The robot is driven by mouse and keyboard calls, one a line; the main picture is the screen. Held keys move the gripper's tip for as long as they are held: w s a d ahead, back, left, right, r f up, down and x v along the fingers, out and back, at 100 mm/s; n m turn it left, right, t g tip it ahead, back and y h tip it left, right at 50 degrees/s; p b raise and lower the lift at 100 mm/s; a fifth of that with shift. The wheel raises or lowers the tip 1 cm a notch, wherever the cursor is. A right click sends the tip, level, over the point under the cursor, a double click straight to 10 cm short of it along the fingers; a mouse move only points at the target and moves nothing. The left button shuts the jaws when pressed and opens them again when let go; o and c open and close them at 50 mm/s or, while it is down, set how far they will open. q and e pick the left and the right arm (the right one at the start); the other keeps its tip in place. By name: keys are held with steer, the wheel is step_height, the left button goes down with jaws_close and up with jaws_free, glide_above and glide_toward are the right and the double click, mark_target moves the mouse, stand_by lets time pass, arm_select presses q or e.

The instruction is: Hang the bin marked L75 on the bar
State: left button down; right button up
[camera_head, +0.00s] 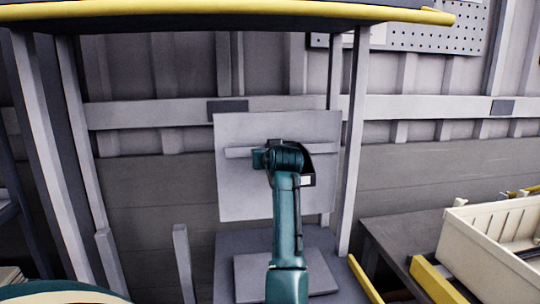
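A pale grey square panel (240,195) stands upright in the middle, with a horizontal grey bar (238,152) across it. A teal arm, which seems to be my right one, rises from the bottom centre. Its end (284,158) is in front of the panel and overlaps the bar in the picture; I cannot tell whether it touches. A dark piece with a small white patch (308,180) shows beside the arm's end; I cannot tell whether it is a bin or part of the gripper. The fingertips are hidden. No L75 marking is readable. My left gripper is not in view.
A cream bin (480,246) with inner ribs and some tools stands on a dark table (400,232) at the right. Yellow-edged strips lie in front of it. Grey posts (352,150) flank the panel, and a yellow-edged shelf (250,12) crosses above.

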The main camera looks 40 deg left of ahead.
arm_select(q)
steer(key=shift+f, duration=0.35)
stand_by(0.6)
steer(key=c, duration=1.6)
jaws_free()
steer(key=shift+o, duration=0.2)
arm_select(e)
steer(key=shift+f, duration=0.15)
arm_select(q)
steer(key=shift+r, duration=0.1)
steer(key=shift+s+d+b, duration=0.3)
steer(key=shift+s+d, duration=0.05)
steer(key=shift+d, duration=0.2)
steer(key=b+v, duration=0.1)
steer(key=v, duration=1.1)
steer(key=shift+b, duration=0.4)
arm_select(e)
steer(key=f, duration=0.4)
steer(key=shift+s+d, duration=0.15)
steer(key=shift+d, duration=0.25)
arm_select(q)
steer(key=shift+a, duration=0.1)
